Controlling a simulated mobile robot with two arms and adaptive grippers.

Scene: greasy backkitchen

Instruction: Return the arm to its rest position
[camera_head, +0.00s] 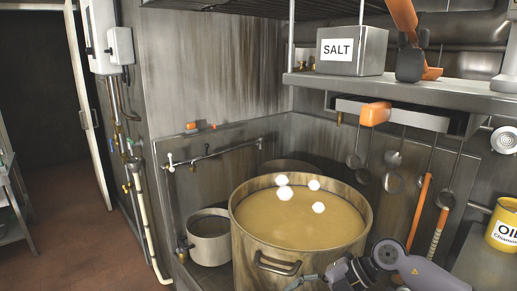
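My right arm comes in from the lower right, and its wrist is in front of the big pot's lower right side. My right gripper (312,281) is at the bottom edge, partly cut off, so whether it is open or shut does not show clearly. I see nothing held in it. The large steel pot (256,250) holds yellowish liquid (290,222) with several white lumps (284,193) at the surface. My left arm and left gripper are not in view.
A smaller pot (209,245) stands left of the big one. A shelf (440,89) above holds a SALT box (352,50) and an orange-and-grey object (410,60). Ladles (393,181) hang below. The floor (80,235) at left is clear.

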